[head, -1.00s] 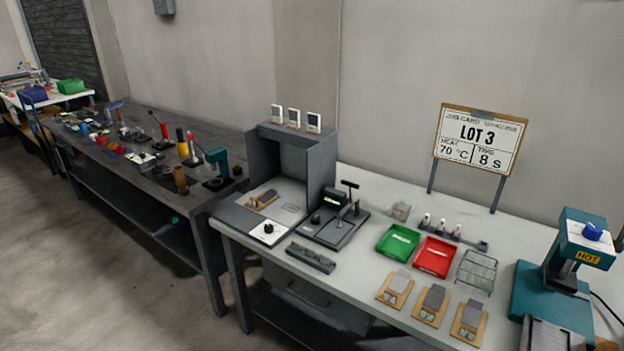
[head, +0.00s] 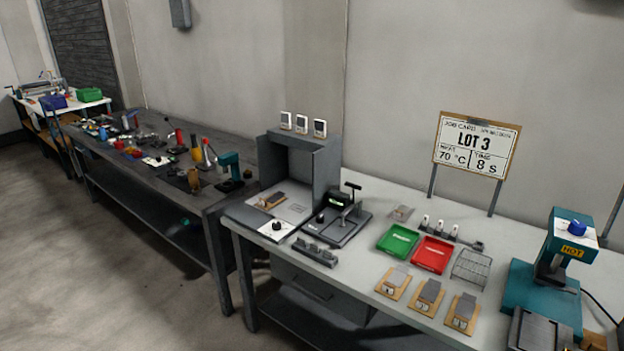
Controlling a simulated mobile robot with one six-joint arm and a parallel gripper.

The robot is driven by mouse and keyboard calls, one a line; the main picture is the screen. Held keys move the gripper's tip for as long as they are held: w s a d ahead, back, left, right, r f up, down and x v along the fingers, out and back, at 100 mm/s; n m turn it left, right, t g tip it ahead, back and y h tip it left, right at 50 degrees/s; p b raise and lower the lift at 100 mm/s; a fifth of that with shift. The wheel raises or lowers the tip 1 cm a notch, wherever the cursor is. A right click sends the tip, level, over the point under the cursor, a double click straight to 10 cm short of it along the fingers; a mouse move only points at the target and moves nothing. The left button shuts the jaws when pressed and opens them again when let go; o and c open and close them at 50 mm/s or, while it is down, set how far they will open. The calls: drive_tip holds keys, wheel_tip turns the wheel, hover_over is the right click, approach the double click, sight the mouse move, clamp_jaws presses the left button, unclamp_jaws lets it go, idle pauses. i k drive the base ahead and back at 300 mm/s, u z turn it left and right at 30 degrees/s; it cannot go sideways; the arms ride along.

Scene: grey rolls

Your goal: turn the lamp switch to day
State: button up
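A grey open-fronted booth (head: 328,172) stands on the left part of the pale table. At its front edge is a white plate (head: 265,231) with a black knob (head: 277,226), which looks like the lamp switch. The plate's markings and the knob's pointing direction are too small to read. A grey piece on a tan card (head: 271,201) lies on the booth floor. My gripper is not in view.
Right of the booth are a black device with a lever (head: 345,215), a green tray (head: 398,238), a red tray (head: 433,254) and a teal press marked HOT (head: 555,265). A dark, cluttered bench (head: 165,180) stands left. Open floor (head: 130,290) lies in front.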

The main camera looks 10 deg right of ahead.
sight(276, 225)
drive_tip(key=u, duration=0.1)
drive_tip(key=i, duration=0.95)
drive_tip(key=z, duration=0.05)
